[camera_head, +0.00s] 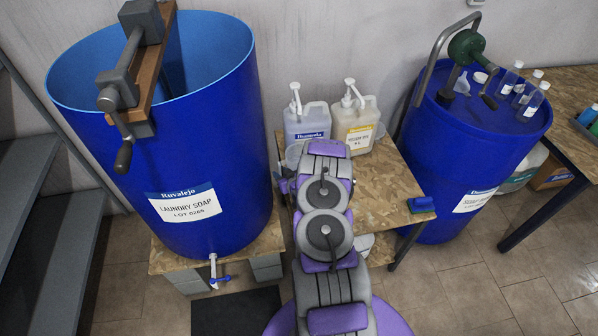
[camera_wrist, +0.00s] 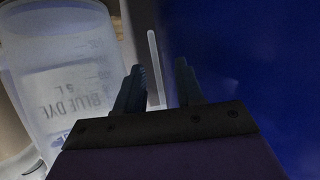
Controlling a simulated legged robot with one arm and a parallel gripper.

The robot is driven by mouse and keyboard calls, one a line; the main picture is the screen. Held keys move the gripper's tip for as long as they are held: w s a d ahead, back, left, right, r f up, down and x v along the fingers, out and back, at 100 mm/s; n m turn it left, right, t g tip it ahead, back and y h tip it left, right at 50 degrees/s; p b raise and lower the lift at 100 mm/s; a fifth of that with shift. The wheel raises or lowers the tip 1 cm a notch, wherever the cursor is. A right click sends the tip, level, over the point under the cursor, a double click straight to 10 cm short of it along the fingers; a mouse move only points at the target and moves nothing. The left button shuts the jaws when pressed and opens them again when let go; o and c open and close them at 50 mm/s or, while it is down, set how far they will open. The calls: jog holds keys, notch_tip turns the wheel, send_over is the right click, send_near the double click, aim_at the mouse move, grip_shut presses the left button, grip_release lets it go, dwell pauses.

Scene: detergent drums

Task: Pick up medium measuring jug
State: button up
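A translucent measuring jug (camera_wrist: 55,65) with faint graduation marks fills the left of the wrist view. A pale upright strip (camera_wrist: 153,65), which looks like a jug handle, stands between the fingertips of my gripper (camera_wrist: 160,80). The fingers are apart, with gaps on both sides of the strip. In the head view a clear vessel rim (camera_head: 294,154) shows just left of my arm on the low table (camera_head: 390,200). My arm hides most of it; I cannot tell its size.
A big blue laundry soap drum (camera_head: 215,130) stands close on the left. Two pump jerrycans, one bluish (camera_head: 306,122) and one yellowish (camera_head: 356,122), stand behind my arm. A blue sponge-like block (camera_head: 421,205) lies at the table's right edge, near another blue drum (camera_head: 470,140).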

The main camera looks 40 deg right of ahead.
jog(key=shift+w+a, duration=0.2)
jog(key=shift+a, duration=0.05)
jog(key=shift+d, duration=0.1)
jog(key=shift+c, duration=0.4)
